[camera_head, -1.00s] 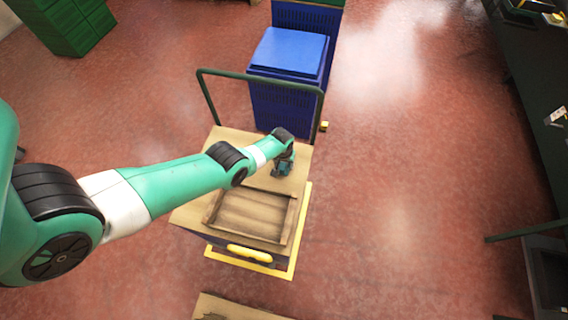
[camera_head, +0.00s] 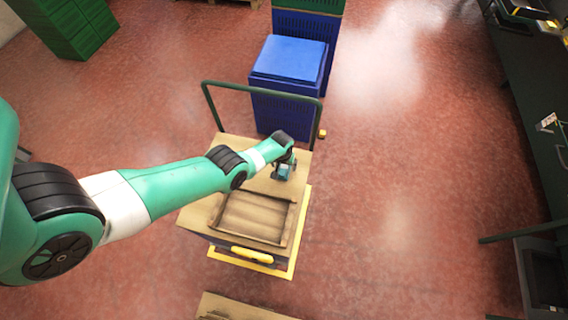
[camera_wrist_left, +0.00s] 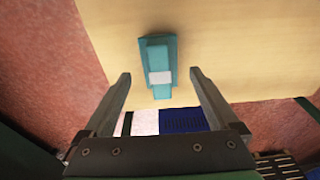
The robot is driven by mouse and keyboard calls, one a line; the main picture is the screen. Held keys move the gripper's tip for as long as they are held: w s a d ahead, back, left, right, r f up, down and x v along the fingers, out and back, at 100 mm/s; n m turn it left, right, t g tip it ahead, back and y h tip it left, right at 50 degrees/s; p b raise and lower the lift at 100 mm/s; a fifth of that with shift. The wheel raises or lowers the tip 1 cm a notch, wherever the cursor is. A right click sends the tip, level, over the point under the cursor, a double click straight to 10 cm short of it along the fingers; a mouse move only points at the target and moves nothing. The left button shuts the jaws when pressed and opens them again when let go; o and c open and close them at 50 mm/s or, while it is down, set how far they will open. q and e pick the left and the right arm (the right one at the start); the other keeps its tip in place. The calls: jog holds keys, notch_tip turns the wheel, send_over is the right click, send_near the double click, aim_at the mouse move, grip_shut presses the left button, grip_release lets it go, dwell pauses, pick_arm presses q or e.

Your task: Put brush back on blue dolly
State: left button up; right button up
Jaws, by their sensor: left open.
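A teal brush with a white band (camera_wrist_left: 160,77) lies on a pale wooden top in the left wrist view. It lines up with the gap between my left fingers, and I see no contact. My left gripper (camera_wrist_left: 160,76) is open and empty, its two grey fingers either side of the brush's near end. In the head view my left gripper (camera_head: 284,170) is over the far part of a cart's wooden top (camera_head: 235,150). The teal there cannot be clearly split into brush and gripper. Which thing is the blue dolly I cannot tell. My right gripper is not in view.
A shallow wooden tray (camera_head: 294,220) sits on the cart's near half. The cart has a dark green push bar (camera_head: 207,100) and a yellow front handle (camera_head: 252,255). Blue crates (camera_head: 290,57) stand behind it. A dark bench (camera_head: 530,110) runs along the right. Red floor lies between.

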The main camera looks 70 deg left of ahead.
aim_at(283, 170)
pick_arm(q)
jog(key=r+p, duration=0.4)
jog(key=r, duration=0.1)
jog(key=d+r+p, duration=0.1)
jog(key=r+p, duration=0.1)
jog(key=shift+s+r+p, duration=0.25)
jog(key=shift+s+p, duration=0.05)
jog(key=shift+p, duration=0.05)
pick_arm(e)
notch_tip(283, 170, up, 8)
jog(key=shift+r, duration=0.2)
pick_arm(q)
jog(key=shift+f, duration=0.1)
